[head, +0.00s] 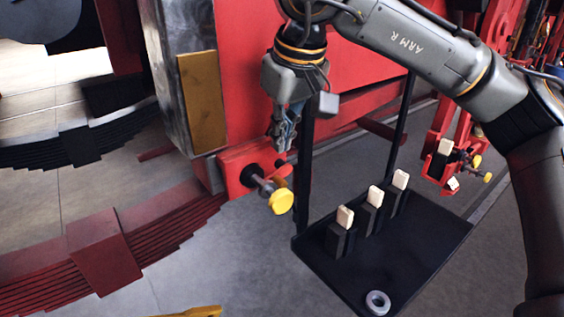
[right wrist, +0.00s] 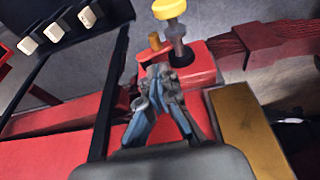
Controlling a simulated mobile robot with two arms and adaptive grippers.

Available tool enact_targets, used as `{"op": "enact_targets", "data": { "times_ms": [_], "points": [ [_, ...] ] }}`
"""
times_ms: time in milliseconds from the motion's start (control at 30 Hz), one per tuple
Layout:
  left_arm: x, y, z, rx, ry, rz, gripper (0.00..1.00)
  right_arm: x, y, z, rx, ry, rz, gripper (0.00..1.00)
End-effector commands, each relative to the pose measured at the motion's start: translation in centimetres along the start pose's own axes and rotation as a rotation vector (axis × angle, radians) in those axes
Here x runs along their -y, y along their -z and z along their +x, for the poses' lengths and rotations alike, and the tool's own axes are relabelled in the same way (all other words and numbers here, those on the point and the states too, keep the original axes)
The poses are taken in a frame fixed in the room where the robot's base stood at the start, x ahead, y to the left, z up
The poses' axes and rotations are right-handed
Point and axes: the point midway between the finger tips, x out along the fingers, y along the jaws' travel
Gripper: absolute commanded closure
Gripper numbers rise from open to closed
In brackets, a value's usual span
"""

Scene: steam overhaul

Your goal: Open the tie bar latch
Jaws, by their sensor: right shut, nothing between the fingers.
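The latch assembly is a red block (head: 236,172) with a dark pin, a small red lever arm and a yellow knob (head: 281,201). In the right wrist view the yellow knob (right wrist: 169,8) stands on a grey stem, and the red lever (right wrist: 168,52) has a brass-coloured peg (right wrist: 154,41). My right gripper (head: 280,143) points down just above the block and lever. It is shut and empty; its fingertips also show in the right wrist view (right wrist: 160,72), close to the lever. I cannot tell whether they touch it. My left gripper is out of view.
A black tray (head: 405,262) hangs to the right on dark uprights, with several dark blocks with pale tops and a metal ring (head: 377,302). A similar red fitting (head: 440,160) stands further right. Red leaf springs (head: 105,245) lie left. A brass plate (head: 202,100) is beside my gripper.

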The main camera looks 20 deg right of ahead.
Motion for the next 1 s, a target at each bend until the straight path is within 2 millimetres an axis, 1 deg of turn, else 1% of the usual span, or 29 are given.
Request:
{"op": "enact_targets", "data": {
  "times_ms": [33,100,200,400,533,867,1000],
  "points": [
    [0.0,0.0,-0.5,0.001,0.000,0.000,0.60,0.0,-0.1,0.9,0.005,0.000,-0.001,1.00],
    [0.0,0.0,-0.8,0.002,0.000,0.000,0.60,0.0,0.0,2.4,0.004,0.000,0.000,1.00],
    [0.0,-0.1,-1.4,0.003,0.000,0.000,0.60,-0.2,-0.4,4.0,0.003,-0.001,0.002,1.00],
    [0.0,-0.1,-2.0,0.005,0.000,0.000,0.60,-0.3,-1.0,6.1,0.001,0.000,0.002,1.00],
    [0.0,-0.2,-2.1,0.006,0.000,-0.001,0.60,-0.3,-1.1,6.7,-0.001,0.001,0.001,1.00],
    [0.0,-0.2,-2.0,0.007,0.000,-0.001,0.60,-0.2,-1.1,6.8,-0.001,-0.006,-0.002,1.00],
    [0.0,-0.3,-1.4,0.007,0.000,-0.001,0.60,0.1,-1.3,7.2,0.002,-0.102,-0.038,1.00]
  ]
}}
